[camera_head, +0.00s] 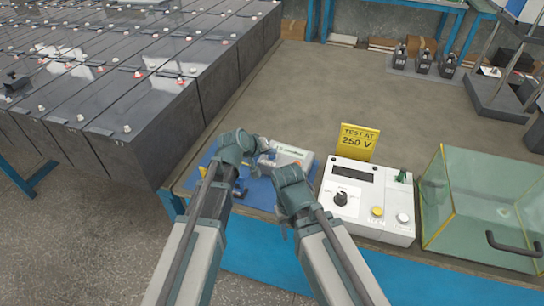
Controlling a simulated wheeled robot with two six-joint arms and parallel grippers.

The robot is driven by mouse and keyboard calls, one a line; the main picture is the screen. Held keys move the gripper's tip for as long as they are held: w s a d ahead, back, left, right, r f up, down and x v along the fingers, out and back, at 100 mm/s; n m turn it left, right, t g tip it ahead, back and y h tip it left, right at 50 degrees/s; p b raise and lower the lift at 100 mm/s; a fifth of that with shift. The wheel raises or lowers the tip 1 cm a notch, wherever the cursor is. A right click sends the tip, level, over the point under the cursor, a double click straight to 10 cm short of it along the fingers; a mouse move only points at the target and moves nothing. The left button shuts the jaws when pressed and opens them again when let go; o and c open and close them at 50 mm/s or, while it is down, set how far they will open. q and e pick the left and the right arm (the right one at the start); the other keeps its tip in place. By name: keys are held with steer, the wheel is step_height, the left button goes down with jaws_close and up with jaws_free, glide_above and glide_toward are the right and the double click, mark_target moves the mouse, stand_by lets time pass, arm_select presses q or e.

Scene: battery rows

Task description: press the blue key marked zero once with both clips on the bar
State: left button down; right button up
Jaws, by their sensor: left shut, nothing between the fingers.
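A white meter (292,157) with green lettering lies on a blue mat (258,193) near the table's front edge, partly hidden by my arms. The blue zero key cannot be made out. Small dark and blue pieces (240,190) show on the mat between my arms; I cannot tell whether they are the clips or the bar. My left gripper (262,147) is shut and empty at the meter's left end. My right gripper (266,163) is close beside it, in front of the meter; its fingers are too small and hidden to read.
A white tester (345,218) with a dark display, knob and yellow button stands to the right, with a yellow 250 V sign (357,142) behind it. A clear box (480,205) stands farther right. Battery rows (130,80) fill the left. The table middle is clear.

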mark_target(271, 158)
arm_select(q)
steer(key=shift+f, duration=0.25)
steer(key=shift+r, duration=0.15)
stand_by(0.4)
steer(key=shift+r+p, duration=0.6)
steer(key=shift+r, duration=0.1)
step_height(271, 158, up, 5)
steer(key=p, duration=0.5)
stand_by(0.7)
